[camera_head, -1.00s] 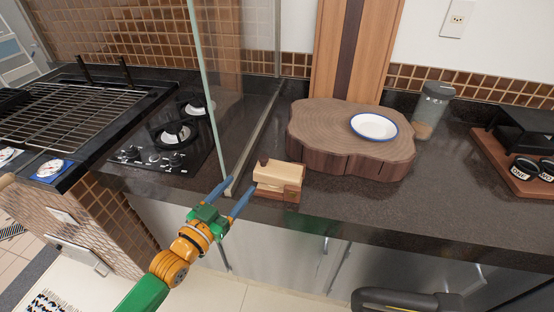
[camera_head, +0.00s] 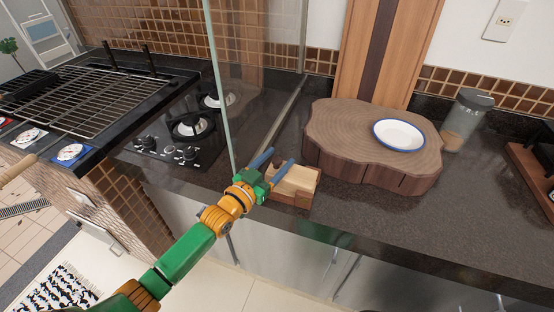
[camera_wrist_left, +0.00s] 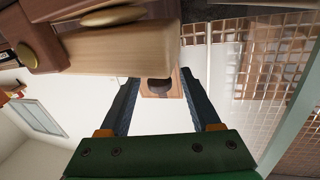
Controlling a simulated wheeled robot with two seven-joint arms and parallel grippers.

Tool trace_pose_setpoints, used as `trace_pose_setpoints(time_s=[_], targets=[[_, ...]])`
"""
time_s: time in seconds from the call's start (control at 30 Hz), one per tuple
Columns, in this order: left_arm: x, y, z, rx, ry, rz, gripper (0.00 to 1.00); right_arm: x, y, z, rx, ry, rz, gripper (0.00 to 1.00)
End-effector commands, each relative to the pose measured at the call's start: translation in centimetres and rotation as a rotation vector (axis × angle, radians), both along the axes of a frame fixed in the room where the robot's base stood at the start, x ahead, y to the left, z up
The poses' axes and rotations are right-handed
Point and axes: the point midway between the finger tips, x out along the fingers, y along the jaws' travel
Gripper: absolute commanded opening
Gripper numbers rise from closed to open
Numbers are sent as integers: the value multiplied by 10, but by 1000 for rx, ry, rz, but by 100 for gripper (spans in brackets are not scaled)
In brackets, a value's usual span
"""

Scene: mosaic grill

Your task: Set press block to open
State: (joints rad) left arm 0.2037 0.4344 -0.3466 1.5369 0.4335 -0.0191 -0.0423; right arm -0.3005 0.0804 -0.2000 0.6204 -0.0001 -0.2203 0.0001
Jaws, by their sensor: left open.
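The press block (camera_head: 298,188) is a small light-wood block with a darker base, on the dark counter's front part beside the glass panel. My left gripper (camera_head: 273,161) is open at the block's left side, its blue fingers reaching over or beside it; contact is unclear. In the left wrist view, the wooden block (camera_wrist_left: 120,48) fills the upper left, with brass-coloured round parts. A small wooden piece with a dark round knob (camera_wrist_left: 160,86) shows between the open fingertips (camera_wrist_left: 162,84). My right gripper is not in view.
An upright glass panel (camera_head: 220,90) stands just left of my left gripper. Behind it is a black cooktop (camera_head: 165,150). A thick wood slab (camera_head: 335,125) with a white plate (camera_head: 398,135) is behind the block.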

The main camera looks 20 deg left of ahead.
Motion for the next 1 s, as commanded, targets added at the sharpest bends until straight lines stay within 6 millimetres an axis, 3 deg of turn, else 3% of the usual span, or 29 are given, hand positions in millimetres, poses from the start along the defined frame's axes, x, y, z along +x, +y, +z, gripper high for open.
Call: trace_pose_setpoints(time_s=[0.23,0.47,1.0], targets=[[1,-1,0,0,1,0,64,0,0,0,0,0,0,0],[1,-1,0,0,1,0,2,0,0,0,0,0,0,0],[1,-1,-1,1,2,0,0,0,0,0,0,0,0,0]])
